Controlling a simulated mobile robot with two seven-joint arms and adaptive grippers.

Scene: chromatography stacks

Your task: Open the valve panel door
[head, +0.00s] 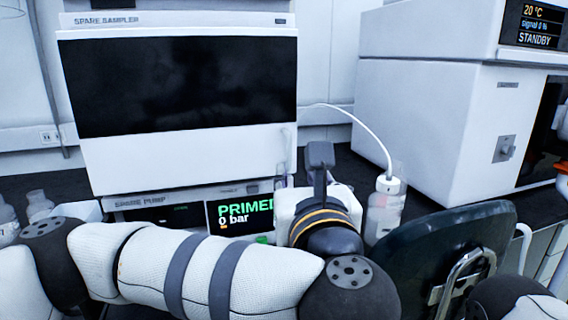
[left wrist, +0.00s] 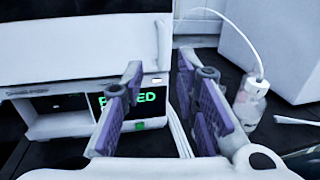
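No door in view is labelled as the valve panel, so I cannot tell which one it is. The SPARE SAMPLER unit (head: 190,165) has a white front with a wide dark window and looks shut. Below it, the SPARE PUMP display (head: 240,215) reads PRIMED, 0 bar; it also shows in the left wrist view (left wrist: 144,98). My left gripper (head: 320,158) is in front of the sampler's lower right corner. In the left wrist view its purple-padded fingers (left wrist: 158,78) are apart, with nothing gripped between them. My right gripper is not clearly visible.
A capped bottle with a white tube (head: 385,205) stands right of my left gripper, also in the left wrist view (left wrist: 248,103). A large white unit (head: 440,130) with a grey latch (head: 504,148) stands at right. A dark chair back (head: 440,255) is in front.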

